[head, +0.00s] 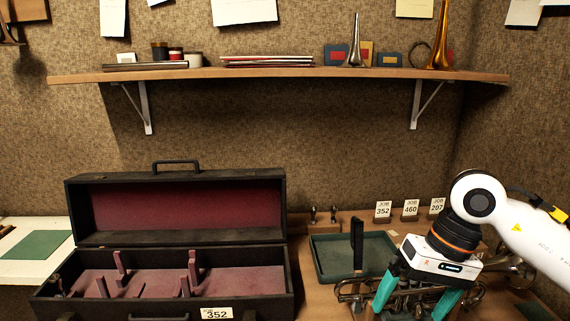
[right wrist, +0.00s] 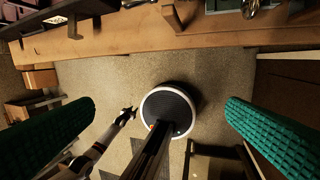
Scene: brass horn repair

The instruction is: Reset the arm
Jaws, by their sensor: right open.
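My right gripper (head: 412,303) comes in from the right in the head view, teal fingers pointing down and spread wide. A slim white and dark arm, apparently my left one, shows at lower left in the right wrist view. Its end (right wrist: 129,111) is too small to read.
The workbench edge (right wrist: 150,40) runs across the top of the right wrist view. An open black case (head: 262,283) with a dark red lining stands left of a green tray (head: 327,273). Job cards (head: 411,208) stand behind. A wall shelf (head: 290,73) is above.

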